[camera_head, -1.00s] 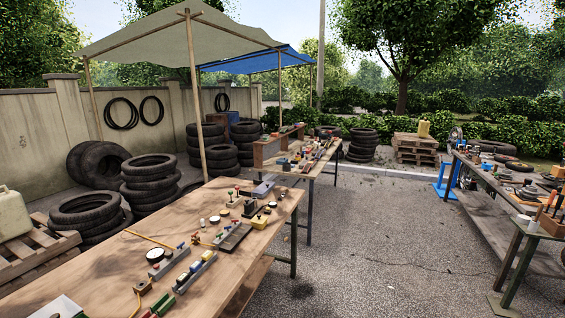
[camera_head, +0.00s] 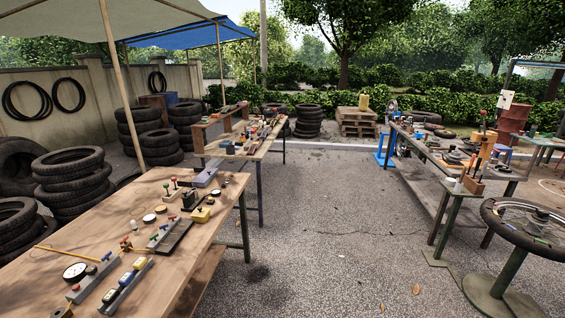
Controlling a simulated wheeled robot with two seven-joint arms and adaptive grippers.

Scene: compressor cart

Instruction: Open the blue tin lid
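I cannot make out a blue tin with a lid for certain in this view. Small tools and parts lie on the near wooden table (camera_head: 95,230) at the left, among them a round gauge (camera_head: 75,271) and a yellow block (camera_head: 200,215). The dark workbench (camera_head: 428,160) at the right holds many small items, too small to tell apart. Neither of my grippers shows.
Open gravel (camera_head: 335,240) lies between the tables. A wheel on a stand (camera_head: 525,228) is at the near right. A second wooden table (camera_head: 240,150) stands beyond the near one. Tyre stacks (camera_head: 72,180) line the left; a pallet stack (camera_head: 357,122) is at the back.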

